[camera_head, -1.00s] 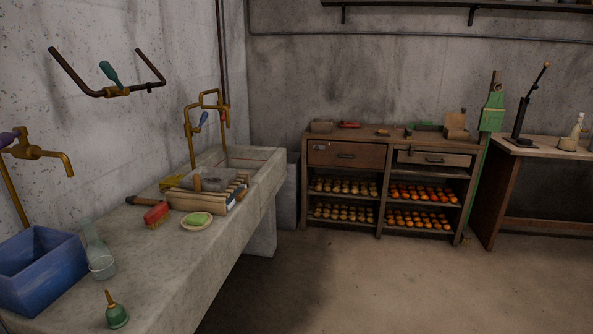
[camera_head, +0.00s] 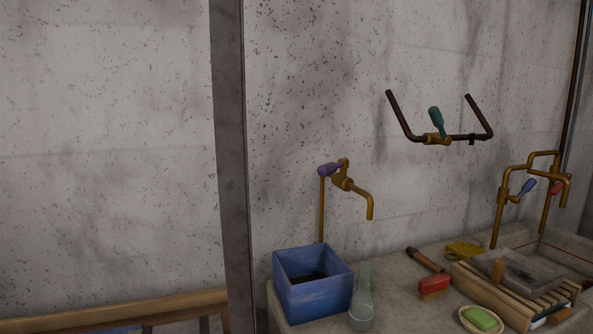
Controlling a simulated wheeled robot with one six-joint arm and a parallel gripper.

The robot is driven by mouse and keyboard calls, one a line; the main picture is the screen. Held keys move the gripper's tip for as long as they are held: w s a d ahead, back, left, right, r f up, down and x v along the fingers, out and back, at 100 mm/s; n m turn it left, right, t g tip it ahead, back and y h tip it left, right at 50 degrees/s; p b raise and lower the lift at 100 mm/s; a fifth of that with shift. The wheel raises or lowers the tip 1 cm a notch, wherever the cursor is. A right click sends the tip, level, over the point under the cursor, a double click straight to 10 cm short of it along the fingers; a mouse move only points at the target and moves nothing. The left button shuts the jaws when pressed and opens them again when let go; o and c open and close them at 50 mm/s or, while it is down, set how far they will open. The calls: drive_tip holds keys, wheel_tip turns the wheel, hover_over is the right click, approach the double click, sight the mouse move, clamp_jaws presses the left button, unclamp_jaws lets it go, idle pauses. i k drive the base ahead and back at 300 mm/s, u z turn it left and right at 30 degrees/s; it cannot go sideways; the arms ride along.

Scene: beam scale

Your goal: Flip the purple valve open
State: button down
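The purple valve (camera_head: 329,170) is a small lever handle on the brass tap (camera_head: 345,182) on the wall, in the middle of the head view. The handle points left, roughly level and tilted slightly down. The tap's spout (camera_head: 369,206) bends down at the right, above the counter. No part of my gripper or arm shows.
A blue box (camera_head: 312,288) and a glass flask (camera_head: 362,310) stand on the counter below the tap. A red brush (camera_head: 434,286) and a green soap on a dish (camera_head: 481,319) lie to the right. A teal valve (camera_head: 437,122) is higher up. A dark vertical post (camera_head: 232,180) stands left.

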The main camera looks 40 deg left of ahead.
sight(325, 169)
drive_tip(key=u, duration=0.9)
drive_tip(key=i, duration=0.85)
drive_tip(key=u, duration=0.75)
